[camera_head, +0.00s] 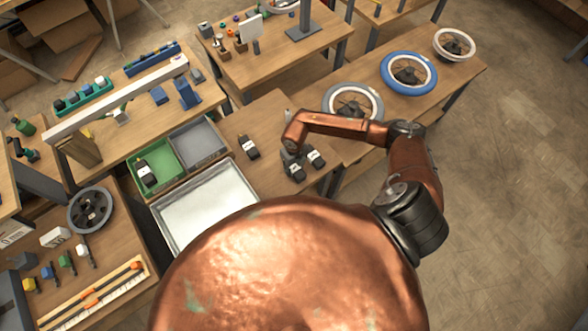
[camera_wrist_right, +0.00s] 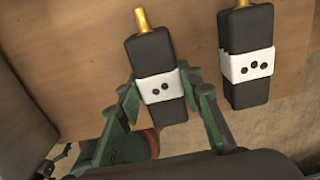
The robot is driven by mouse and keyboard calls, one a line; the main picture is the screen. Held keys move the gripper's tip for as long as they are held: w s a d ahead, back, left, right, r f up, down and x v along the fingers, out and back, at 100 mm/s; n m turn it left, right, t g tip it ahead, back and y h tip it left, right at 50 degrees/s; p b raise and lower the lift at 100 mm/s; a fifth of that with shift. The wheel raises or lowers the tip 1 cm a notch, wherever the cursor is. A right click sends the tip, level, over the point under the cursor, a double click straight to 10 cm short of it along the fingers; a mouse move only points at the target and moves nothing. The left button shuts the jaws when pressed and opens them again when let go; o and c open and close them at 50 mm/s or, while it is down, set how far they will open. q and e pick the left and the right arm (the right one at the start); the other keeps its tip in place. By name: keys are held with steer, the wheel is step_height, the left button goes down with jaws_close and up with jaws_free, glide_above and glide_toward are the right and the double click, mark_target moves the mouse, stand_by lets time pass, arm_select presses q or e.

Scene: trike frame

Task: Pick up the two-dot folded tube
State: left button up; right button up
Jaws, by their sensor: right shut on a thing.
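The two-dot folded tube (camera_wrist_right: 158,88) is a black bundle with a white band bearing two dots and a brass-coloured stem at one end. In the right wrist view it lies between the green fingers of my right gripper (camera_wrist_right: 165,95), which is shut on it. I cannot tell whether it touches the table. In the head view my right gripper (camera_head: 290,156) is over the table, with the tube (camera_head: 297,172) partly hidden below it. My left gripper is not in view.
A three-dot folded tube (camera_wrist_right: 248,65) lies close on the right, also in the head view (camera_head: 317,158). Another black tube (camera_head: 248,147) lies on the table to the left. Green (camera_head: 168,142) and grey bins and a silver tray (camera_head: 240,185) stand further left. Wheels lie behind, to the right.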

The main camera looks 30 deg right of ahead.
steer(key=shift+c, duration=1.3)
steer(key=shift+r, duration=0.1)
